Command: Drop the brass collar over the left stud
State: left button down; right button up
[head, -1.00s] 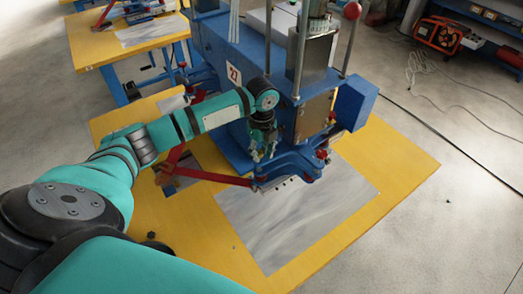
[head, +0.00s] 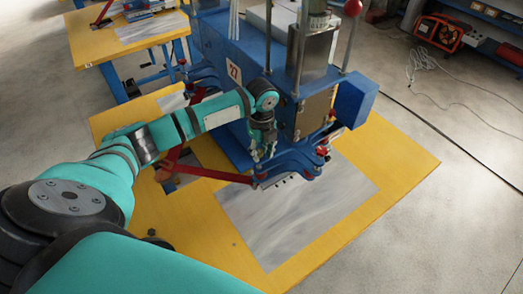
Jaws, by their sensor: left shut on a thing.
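My left gripper (head: 262,152) hangs down from the teal left arm, close against the front of the blue welding machine (head: 233,62). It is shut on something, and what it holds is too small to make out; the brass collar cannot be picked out. The gripper is just above the blue clamp plate (head: 292,168) at the machine's foot. The studs cannot be told apart at this size, and the gripper hides part of that plate. My right gripper is not in view.
The machine stands on a yellow table with a grey metal sheet (head: 300,215). A red lever (head: 215,174) reaches out to the left of the clamp plate. A second yellow table (head: 88,45) stands behind at the left. An orange reel (head: 437,36) is at the far right.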

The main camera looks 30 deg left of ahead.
pick_arm(q)
jog(key=shift+f, duration=0.4)
dwell(0.9)
jog(key=c, duration=0.6)
grip_release()
jog(key=shift+o, duration=0.2)
jog(key=shift+r, duration=3.5)
jog(key=shift+s+f, duration=0.1)
